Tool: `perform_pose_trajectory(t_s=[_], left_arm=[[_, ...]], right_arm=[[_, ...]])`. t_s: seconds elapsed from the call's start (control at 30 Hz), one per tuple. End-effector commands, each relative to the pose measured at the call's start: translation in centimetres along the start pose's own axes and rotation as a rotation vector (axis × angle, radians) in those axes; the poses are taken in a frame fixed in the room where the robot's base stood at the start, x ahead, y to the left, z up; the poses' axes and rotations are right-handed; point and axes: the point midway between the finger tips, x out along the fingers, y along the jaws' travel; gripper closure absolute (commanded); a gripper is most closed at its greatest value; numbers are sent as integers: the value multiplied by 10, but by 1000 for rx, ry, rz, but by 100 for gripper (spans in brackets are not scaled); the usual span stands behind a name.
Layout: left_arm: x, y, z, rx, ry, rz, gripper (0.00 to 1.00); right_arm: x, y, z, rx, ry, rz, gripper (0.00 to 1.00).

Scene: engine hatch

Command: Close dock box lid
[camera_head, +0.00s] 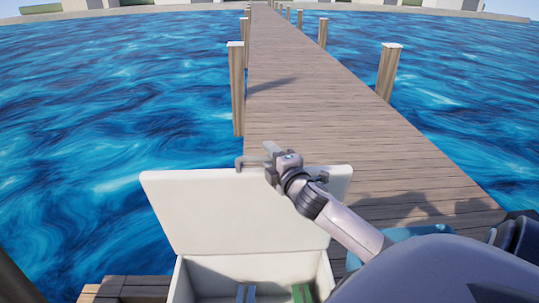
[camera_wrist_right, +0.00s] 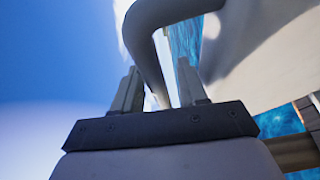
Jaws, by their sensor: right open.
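The white dock box (camera_head: 178,285) stands at the bottom of the head view. Its lid (camera_head: 240,215) is raised and stands open, roughly upright. A grey handle (camera_head: 239,162) sits at the lid's top edge. My right gripper (camera_head: 268,150) is at that top edge, just right of the handle's visible end, and hides part of it. In the right wrist view, the gripper (camera_wrist_right: 160,85) has its fingers apart, and the curved dark handle (camera_wrist_right: 150,45) runs down to the gap between them. I cannot tell whether they touch it. My left gripper is not in view.
A blue item (camera_head: 245,293) and a green item (camera_head: 302,293) lie inside the box. A wooden pier (camera_head: 330,110) with posts (camera_head: 237,90) runs away behind the lid. Water (camera_head: 110,110) lies on both sides.

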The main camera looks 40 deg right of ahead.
Motion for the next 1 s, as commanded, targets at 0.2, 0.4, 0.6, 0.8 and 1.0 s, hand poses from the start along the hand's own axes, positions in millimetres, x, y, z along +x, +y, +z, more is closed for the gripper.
perform_pose_trajectory(t_s=[0.2,0.4,0.6,0.8,1.0], left_arm=[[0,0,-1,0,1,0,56],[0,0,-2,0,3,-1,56],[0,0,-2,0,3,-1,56],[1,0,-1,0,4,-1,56],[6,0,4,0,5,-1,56]], right_arm=[[8,0,0,0,1,0,58],[8,0,0,0,1,0,58],[8,0,0,0,1,-1,100],[8,-1,0,0,1,1,100],[8,-4,0,-6,2,15,100]])
